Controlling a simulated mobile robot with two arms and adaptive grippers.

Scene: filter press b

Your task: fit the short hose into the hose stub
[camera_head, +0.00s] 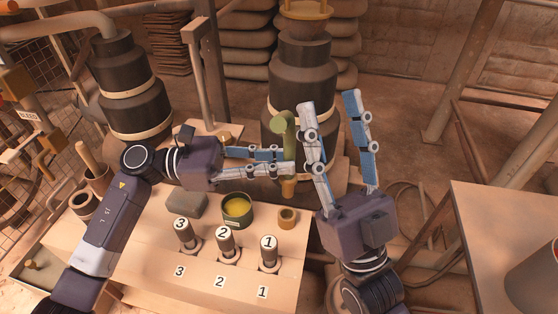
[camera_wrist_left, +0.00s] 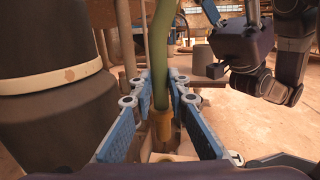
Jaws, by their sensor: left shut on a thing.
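The green short hose (camera_head: 289,126) stands roughly upright, its top bent over. My left gripper (camera_head: 288,161) is shut on it from the left. In the left wrist view the hose (camera_wrist_left: 161,60) runs between the two fingers, with an orange-brown end piece (camera_wrist_left: 163,126) below them. That end piece (camera_head: 288,188) also shows under the fingers in the head view. A short brown open cylinder (camera_head: 287,217) stands on the table below; I cannot tell whether it is the hose stub. My right gripper (camera_head: 335,104) is open and empty, fingers up, just right of the left fingertips.
The pale table (camera_head: 135,235) carries a green tin of yellow stuff (camera_head: 237,207), a grey block (camera_head: 186,205) and several dark numbered cylinders (camera_head: 228,246). Large dark stepped vessels (camera_head: 128,85) stand behind. Another table (camera_head: 500,220) is at the right, with floor between.

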